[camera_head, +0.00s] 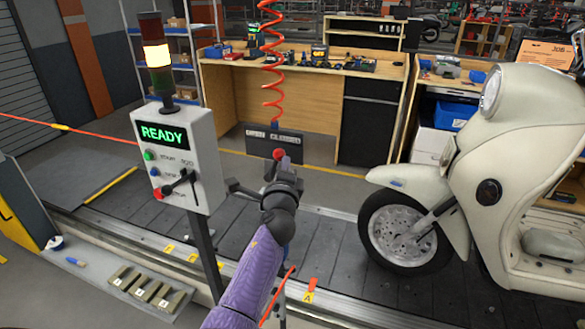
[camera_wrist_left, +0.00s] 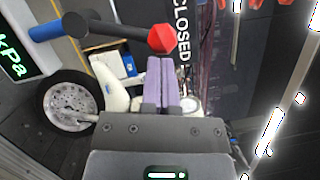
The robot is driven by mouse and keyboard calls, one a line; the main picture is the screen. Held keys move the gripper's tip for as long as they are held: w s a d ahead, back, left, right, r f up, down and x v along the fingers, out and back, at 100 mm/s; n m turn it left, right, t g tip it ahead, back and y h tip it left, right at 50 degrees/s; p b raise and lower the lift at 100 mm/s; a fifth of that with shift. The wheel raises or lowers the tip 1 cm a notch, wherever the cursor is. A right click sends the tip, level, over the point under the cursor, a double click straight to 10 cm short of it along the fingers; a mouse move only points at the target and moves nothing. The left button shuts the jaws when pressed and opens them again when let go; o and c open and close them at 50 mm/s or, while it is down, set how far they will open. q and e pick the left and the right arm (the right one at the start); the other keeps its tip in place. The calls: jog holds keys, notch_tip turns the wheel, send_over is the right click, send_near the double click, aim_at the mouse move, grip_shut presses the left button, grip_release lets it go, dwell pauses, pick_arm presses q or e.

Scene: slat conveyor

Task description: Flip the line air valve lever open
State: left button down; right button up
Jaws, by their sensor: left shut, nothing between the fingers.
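The air valve lever (camera_wrist_left: 112,33) shows in the left wrist view as a dark bar on a blue body, ending in a red knob (camera_wrist_left: 161,38). The knob lies beside the word CLOSED on a dark sign plate (camera_wrist_left: 182,38). In the head view the red knob (camera_head: 278,153) shows in front of that plate (camera_head: 292,145), below the red coiled hose; my gripper hides most of the lever. My left gripper (camera_head: 284,164) is shut and empty. Its purple fingertips (camera_wrist_left: 163,60) are close to the knob; I cannot tell if they touch it. My right gripper is not in view.
A control box (camera_head: 200,150) reading READY, with its own black lever, stands on a post left of my arm. A cream scooter (camera_head: 530,140) stands on the slat conveyor (camera_head: 340,240) at right. A workbench (camera_head: 225,100) stands behind.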

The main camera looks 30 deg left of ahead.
pick_arm(q)
jog(key=s+a+r+n+g+h+p, duration=0.1)
jog(key=s+a+n+g+p, duration=0.1)
jog(key=a+n+p, duration=0.6)
jog(key=shift+r+n+h+p, duration=0.35)
jog(key=shift+n+p, duration=0.3)
jog(key=shift+n, duration=0.35)
jog(key=shift+a+f, duration=0.1)
